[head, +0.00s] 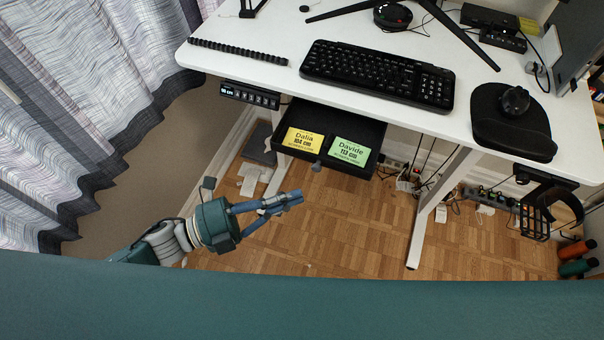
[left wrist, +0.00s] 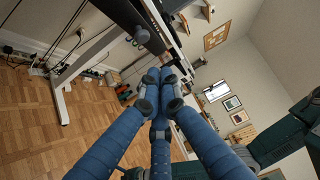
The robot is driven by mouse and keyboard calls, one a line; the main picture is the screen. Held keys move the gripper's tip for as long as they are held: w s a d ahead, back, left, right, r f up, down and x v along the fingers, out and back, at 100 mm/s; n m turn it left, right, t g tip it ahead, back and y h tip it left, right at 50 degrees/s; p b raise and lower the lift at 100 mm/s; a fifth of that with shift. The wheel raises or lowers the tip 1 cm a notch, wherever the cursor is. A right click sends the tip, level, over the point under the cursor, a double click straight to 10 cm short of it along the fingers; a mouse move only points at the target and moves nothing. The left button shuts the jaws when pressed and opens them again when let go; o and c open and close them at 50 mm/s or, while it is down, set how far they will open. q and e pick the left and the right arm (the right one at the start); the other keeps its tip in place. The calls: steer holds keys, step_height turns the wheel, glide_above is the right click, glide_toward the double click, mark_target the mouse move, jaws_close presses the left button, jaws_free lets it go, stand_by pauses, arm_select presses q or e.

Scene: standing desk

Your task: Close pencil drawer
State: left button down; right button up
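The black pencil drawer (head: 338,122) is pulled out from under the white desk (head: 265,72), with its inside showing. A yellow card (head: 303,141) and a green card (head: 349,151) lie in it. A small grey knob (head: 317,166) is at its front edge. My left gripper (head: 298,197) is in front of the drawer, toward its left, and appears apart from it. Its blue fingers are closed together with nothing seen between them; the fingertips also meet in the left wrist view (left wrist: 162,80). My right gripper is not in view.
A height control panel (head: 249,95) hangs under the desk left of the drawer. A white desk leg (head: 436,195) stands to the right. A keyboard (head: 378,74) and a mouse (head: 515,100) lie on top. The wooden floor before the drawer is clear.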

mark_target(331, 116)
arm_select(q)
steer(key=w+d, duration=0.1)
steer(key=w, duration=0.1)
steer(key=w+d+p, duration=0.1)
steer(key=w, duration=0.1)
steer(key=shift+d+r, duration=0.1)
steer(key=shift+d, duration=0.1)
steer(key=shift+w, duration=0.1)
steer(key=w+d+b, duration=0.2)
steer(key=w+b, duration=0.1)
steer(key=w, duration=0.3)
steer(key=w+d+b, duration=0.2)
steer(key=w+b, duration=0.1)
steer(key=w, duration=0.3)
steer(key=w+d+b, duration=0.2)
steer(key=w+b, duration=0.1)
steer(key=w, duration=0.3)
steer(key=shift+w, duration=0.3)
steer(key=shift+w+d, duration=0.2)
steer(key=shift+w, duration=0.25)
steer(key=shift+w+r, duration=0.1)
steer(key=shift+a, duration=0.1)
